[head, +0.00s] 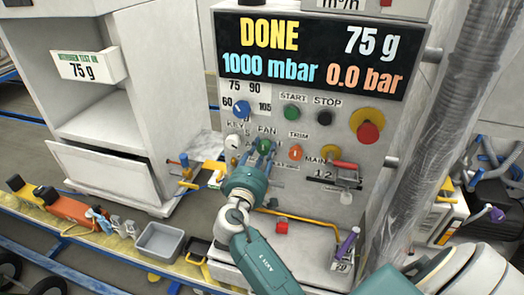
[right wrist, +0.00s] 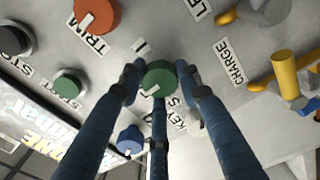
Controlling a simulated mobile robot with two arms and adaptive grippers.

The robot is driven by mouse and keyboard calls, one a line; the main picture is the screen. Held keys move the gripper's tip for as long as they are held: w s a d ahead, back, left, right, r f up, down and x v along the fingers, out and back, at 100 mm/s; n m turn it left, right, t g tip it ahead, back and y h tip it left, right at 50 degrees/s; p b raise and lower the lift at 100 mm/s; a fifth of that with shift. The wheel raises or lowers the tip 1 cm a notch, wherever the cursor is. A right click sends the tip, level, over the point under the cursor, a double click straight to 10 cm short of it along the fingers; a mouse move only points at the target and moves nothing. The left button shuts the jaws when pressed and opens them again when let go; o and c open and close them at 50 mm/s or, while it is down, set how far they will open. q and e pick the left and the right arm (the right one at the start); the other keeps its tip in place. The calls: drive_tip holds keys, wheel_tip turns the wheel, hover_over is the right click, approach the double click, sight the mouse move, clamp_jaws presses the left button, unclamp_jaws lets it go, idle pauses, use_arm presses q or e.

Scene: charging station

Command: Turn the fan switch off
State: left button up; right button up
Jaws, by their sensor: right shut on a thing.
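The fan switch is a green knob (head: 264,146) under the FAN label on the grey control panel (head: 330,110). My right gripper (head: 257,155) is at the knob in the head view, and its fingers partly cover it. In the right wrist view the green knob (right wrist: 158,77) sits between the dark blue fingers of my right gripper (right wrist: 158,88), which are closed around it. A short white mark shows on the knob's edge. My left gripper is not in view.
An orange TRIM knob (head: 295,152) is close on the right, and a white keys knob (head: 233,141) on the left. A blue dial (head: 241,109) and green START button (head: 291,112) are above. The display (head: 318,55) reads DONE. A yellow-handled valve (head: 212,167) stands left.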

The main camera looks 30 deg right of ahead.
drive_tip(key=shift+s+d+f, duration=0.2)
drive_tip(key=shift+d+f, duration=0.05)
drive_tip(key=shift+f, duration=0.1)
drive_tip(key=o, duration=0.9)
drive_tip(key=shift+o, duration=1.2)
drive_tip(key=shift+d+r, duration=0.15)
drive_tip(key=shift+s+a, duration=0.15)
drive_tip(key=shift+a, duration=0.2)
drive_tip(key=v, duration=0.6)
drive_tip(key=shift+s+a, duration=0.25)
drive_tip(key=shift+s, duration=0.1)
